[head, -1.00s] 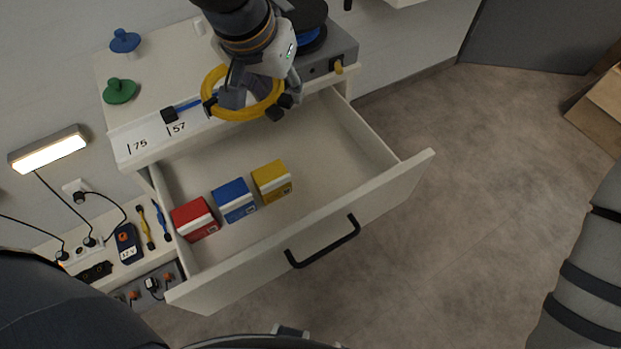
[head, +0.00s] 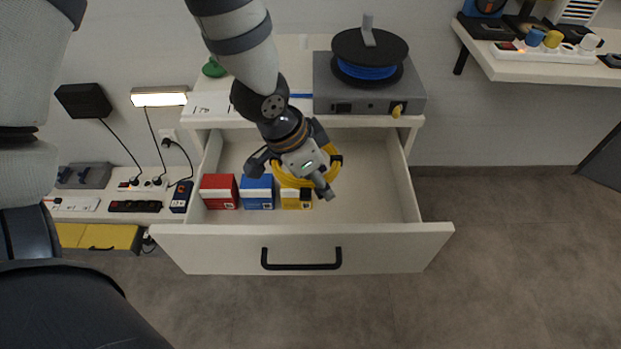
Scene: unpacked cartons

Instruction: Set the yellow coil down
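The yellow coil (head: 334,175) is a ring with dark bands, in the open drawer (head: 390,200) behind and partly above the yellow box (head: 298,203) in the picture. My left gripper (head: 291,177) is over it, pointing down into the drawer. Its fingers look spread apart, one left of the coil and one across its front right, so it looks open. The gripper hides much of the coil, and I cannot tell whether the coil touches the box or the drawer floor. My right gripper is not in view.
A red box (head: 219,192) and a blue box (head: 257,192) stand left of the yellow box. The drawer's right part is clear. A grey device (head: 330,100) with a blue spool (head: 368,70) stands on the cabinet top. A shelf (head: 520,68) is at the right.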

